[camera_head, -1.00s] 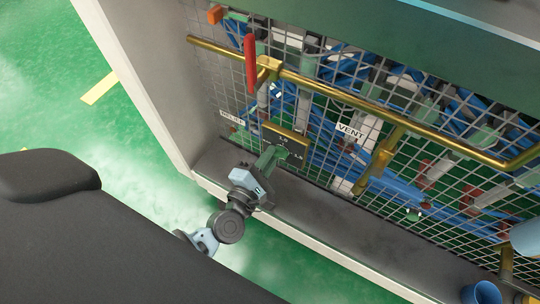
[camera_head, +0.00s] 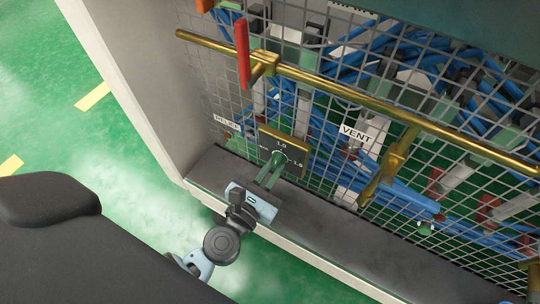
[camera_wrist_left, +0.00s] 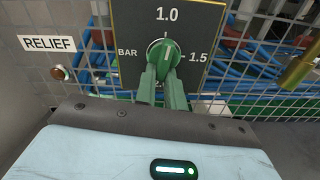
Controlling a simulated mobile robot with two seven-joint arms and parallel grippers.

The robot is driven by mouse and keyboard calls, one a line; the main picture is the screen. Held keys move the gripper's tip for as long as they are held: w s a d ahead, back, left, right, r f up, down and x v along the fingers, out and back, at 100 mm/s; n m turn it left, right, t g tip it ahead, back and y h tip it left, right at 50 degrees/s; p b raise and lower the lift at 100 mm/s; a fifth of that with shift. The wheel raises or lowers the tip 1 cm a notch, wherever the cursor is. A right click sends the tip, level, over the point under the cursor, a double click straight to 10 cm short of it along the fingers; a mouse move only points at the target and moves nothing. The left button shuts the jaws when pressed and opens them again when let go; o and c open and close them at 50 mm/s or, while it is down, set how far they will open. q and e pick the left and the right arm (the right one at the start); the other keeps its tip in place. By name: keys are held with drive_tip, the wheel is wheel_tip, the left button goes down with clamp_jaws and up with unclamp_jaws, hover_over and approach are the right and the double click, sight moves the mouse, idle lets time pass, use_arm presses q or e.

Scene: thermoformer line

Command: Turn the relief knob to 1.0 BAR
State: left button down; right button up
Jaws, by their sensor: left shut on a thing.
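The relief knob (camera_wrist_left: 163,54) is a small round green knob on a dark plate (camera_wrist_left: 125,25) printed 1.0 at the top, BAR at left and 1.5 at right. My right gripper is out of view.
A brass rail (camera_head: 330,85) with a red handle (camera_head: 242,55) crosses the mesh above the plate. A VENT label (camera_head: 355,134) and brass bracket (camera_head: 385,170) stand to the right. A dark ledge (camera_head: 330,222) runs below the mesh.

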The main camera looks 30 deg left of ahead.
use_arm(q)
drive_tip(key=shift+s+d+n+b, duration=0.1)
drive_tip(key=shift+d+n+b, duration=0.15)
drive_tip(key=shift+n, duration=0.55)
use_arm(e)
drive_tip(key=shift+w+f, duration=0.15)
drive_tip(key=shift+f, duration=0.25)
use_arm(q)
drive_tip(key=shift+r, duration=0.1)
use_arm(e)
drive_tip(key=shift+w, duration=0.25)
use_arm(q)
drive_tip(key=c, duration=1.5)
unclamp_jaws()
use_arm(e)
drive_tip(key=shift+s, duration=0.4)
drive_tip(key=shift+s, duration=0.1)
use_arm(q)
drive_tip(key=shift+d, duration=0.1)
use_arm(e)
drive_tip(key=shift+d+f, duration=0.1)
